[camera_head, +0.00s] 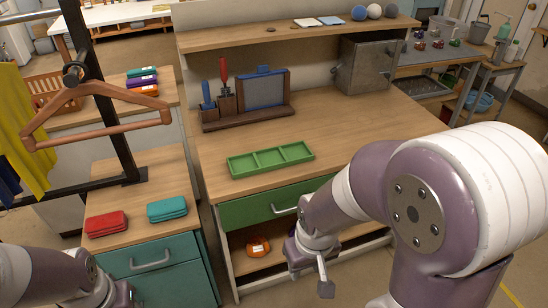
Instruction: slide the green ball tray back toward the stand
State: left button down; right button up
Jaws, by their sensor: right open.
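The green ball tray (271,159) is a long, shallow tray with three compartments, all empty. It lies on the wooden worktop near its front edge. The wooden stand (248,119) is behind it, with a blue-framed panel and a red-handled tool. Bare worktop separates tray and stand. My right gripper (309,277) is open and empty, below and in front of the worktop, near the drawer front. It is apart from the tray. My left arm shows at the bottom left, but its fingers are out of frame.
A green drawer (272,203) with a handle is under the tray, above a shelf with an orange object (258,247). A grey metal box (368,66) stands at the back right. A wooden hanger (98,105) hangs at the left. The worktop right of the tray is clear.

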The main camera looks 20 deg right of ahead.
aim_at(255, 163)
jog(key=i+l+u, duration=0.35)
jog(key=l, duration=0.2)
jog(key=i+l+u, duration=0.4)
jog(key=l, duration=0.2)
jog(key=i+l+u, duration=0.2)
jog(key=l, duration=0.15)
jog(key=l+u, duration=0.15)
jog(key=l, duration=0.2)
